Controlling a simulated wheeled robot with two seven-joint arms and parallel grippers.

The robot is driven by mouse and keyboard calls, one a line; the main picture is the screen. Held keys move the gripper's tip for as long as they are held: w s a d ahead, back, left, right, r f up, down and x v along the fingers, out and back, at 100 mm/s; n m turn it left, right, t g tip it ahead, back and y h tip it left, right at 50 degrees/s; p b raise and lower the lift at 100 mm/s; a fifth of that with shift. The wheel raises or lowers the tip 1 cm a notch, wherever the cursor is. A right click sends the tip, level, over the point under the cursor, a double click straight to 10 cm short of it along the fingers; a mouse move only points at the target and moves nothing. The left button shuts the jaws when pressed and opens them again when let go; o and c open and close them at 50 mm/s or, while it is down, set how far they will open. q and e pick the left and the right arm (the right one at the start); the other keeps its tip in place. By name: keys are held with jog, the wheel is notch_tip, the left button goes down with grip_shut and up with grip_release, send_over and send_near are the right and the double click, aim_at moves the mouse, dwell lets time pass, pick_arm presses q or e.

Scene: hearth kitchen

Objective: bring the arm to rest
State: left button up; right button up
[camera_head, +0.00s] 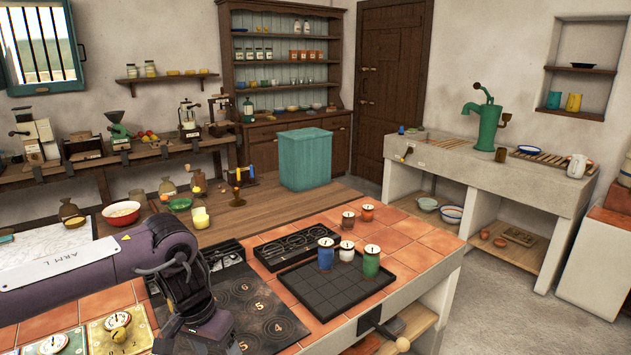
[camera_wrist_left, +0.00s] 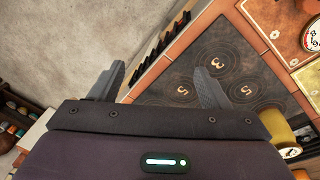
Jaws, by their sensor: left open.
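My left arm (camera_head: 85,264), purple and marked ARM L, reaches in from the left over the tiled counter. It bends down at a dark wrist beside the black numbered cooking plate (camera_head: 262,318). My left gripper (camera_wrist_left: 161,80) is open in the left wrist view, its two grey fingers apart with nothing between them. In that view the cooking plate (camera_wrist_left: 215,72) lies beyond the right finger, and a grey surface fills the upper left. In the head view the fingertips are hard to make out. My right gripper is in neither view.
A black tray (camera_head: 323,303) holds blue, white and green jars at its back edge. Two small jars (camera_head: 348,220) stand behind it. Dial boxes (camera_head: 118,325) sit at the counter's front left. A yellow cylinder (camera_wrist_left: 283,140) is close to the gripper body in the wrist view.

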pick_arm(q)
jog(key=w+d+f+m+t+h, duration=0.1)
jog(key=w+d+f+m+h, duration=0.15)
jog(key=d+f, duration=0.45)
jog(key=w+d+f+m+t+h, duration=0.1)
jog(key=w+d+f+h, duration=0.15)
jog(key=d+f, duration=0.45)
notch_tip(320, 180, down, 12)
jog(key=s+d+n+t+h, duration=0.1)
jog(key=s+n+t, duration=0.1)
jog(key=t, duration=0.1)
jog(key=s+a+f+n+y, duration=0.1)
jog(key=s+a+f+y, duration=0.1)
jog(key=s+a+f, duration=0.65)
jog(key=s+a+f+n+y, duration=0.2)
jog(key=s+a+f+y, duration=0.1)
jog(key=s+f, duration=1)
jog(key=s+a+f+g+y, duration=0.1)
jog(key=s+a+f, duration=0.1)
jog(key=s, duration=0.6)
jog(key=s+a+f+g+y, duration=0.1)
jog(key=s+a+f+g, duration=0.1)
jog(key=s, duration=0.7)
jog(key=s+a+f+g+y, duration=0.1)
jog(key=s+a+f, duration=0.2)
jog(key=s, duration=0.6)
notch_tip(320, 180, down, 2)
jog(key=shift+a, duration=0.25)
